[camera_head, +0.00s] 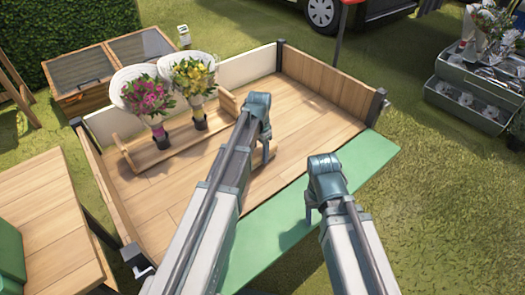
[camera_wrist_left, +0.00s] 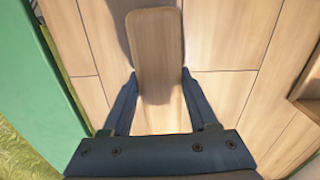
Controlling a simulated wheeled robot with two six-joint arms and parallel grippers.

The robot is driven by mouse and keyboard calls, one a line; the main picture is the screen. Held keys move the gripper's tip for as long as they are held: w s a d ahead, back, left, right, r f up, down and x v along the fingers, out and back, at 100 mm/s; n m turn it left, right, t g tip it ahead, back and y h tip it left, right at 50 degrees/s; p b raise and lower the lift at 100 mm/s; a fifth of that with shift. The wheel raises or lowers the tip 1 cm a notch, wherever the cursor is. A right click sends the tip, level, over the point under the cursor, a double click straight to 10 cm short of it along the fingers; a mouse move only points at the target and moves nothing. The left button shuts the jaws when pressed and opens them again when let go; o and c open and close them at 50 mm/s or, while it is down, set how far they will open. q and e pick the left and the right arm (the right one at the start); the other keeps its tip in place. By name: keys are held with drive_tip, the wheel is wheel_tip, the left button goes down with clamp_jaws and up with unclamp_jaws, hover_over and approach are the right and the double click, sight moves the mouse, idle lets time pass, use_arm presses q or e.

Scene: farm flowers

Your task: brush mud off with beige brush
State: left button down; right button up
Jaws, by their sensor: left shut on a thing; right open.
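The beige brush shows in the left wrist view as a pale wooden block with rounded corners (camera_wrist_left: 157,50), seen from above. Its underside and any bristles are hidden. My left gripper (camera_wrist_left: 158,78) is shut on it, a finger on each side, over the plank floor (camera_head: 165,195) of a wooden trailer bed. In the head view my left gripper (camera_head: 264,150) is over the bed's middle right, and the brush is mostly hidden there. My right gripper (camera_head: 309,212) is open near the green panel (camera_head: 365,160) along the bed's front edge. I cannot make out any mud.
Two flower bouquets, pink (camera_head: 150,98) and yellow (camera_head: 193,78), stand in a wooden rack (camera_head: 160,152) at the bed's back left. Wooden side boards (camera_head: 330,90) edge the bed. A wooden table (camera_head: 45,215) stands left, a flower cart (camera_head: 470,95) far right.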

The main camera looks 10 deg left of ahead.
use_arm(q)
drive_tip(key=shift+s+a, duration=0.8)
drive_tip(key=shift+s, duration=0.2)
drive_tip(key=shift+s+a+f, duration=0.1)
drive_tip(key=shift+s+a, duration=0.4)
drive_tip(key=shift+s, duration=0.2)
drive_tip(key=shift+s+a, duration=0.5)
drive_tip(key=shift+s, duration=0.15)
use_arm(e)
drive_tip(key=shift+f, duration=0.1)
use_arm(q)
wheel_tip(320, 180, up, 6)
drive_tip(key=p, duration=0.6)
drive_tip(key=shift+w, duration=0.1)
use_arm(e)
wheel_tip(320, 180, up, 6)
drive_tip(key=shift+a+r, duration=0.1)
use_arm(q)
wheel_tip(320, 180, up, 3)
drive_tip(key=p, duration=0.3)
use_arm(e)
wheel_tip(320, 180, up, 3)
drive_tip(key=shift+f, duration=0.1)
